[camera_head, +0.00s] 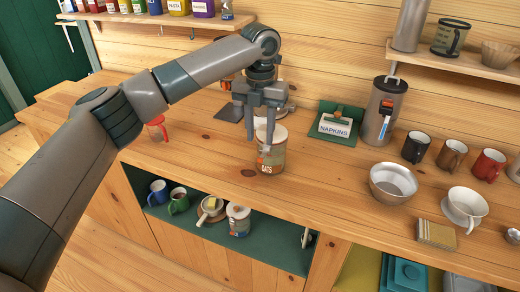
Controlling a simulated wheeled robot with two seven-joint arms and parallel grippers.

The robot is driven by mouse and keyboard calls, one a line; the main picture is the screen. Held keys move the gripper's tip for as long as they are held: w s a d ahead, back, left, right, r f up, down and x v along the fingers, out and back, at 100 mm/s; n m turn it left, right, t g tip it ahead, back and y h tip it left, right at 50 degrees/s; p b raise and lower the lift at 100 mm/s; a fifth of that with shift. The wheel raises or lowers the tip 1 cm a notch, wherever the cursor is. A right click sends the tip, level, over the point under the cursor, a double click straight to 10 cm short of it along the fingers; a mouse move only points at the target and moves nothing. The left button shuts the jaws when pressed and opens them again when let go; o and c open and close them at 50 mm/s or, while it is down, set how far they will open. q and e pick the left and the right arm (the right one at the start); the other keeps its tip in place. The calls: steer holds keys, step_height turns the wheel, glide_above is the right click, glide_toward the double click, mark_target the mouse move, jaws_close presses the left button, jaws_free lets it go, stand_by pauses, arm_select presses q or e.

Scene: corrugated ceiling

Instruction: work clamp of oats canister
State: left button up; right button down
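The oats canister (276,161) stands upright on the wooden counter, with a pale lid and an orange label at its base. A small grey and orange clamp piece (262,159) shows on its front side; its details are too small to tell. My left gripper (259,138) points down at the canister's top, with its fingers spread apart. I cannot tell whether a finger touches the canister or clamp. The gripper hides part of the lid. My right gripper is not in view.
A napkin holder (335,126), a grey canister with a clasp (384,108), several mugs and a metal bowl (393,182) stand to the right. A red clamp-like item (157,128) is at left. Below, a green-lined shelf (268,254) holds mugs and another canister (238,221).

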mark_target(260, 158)
arm_select(q)
steer(key=shift+f+p, duration=0.85)
steer(key=shift+f, duration=2.75)
jaws_close()
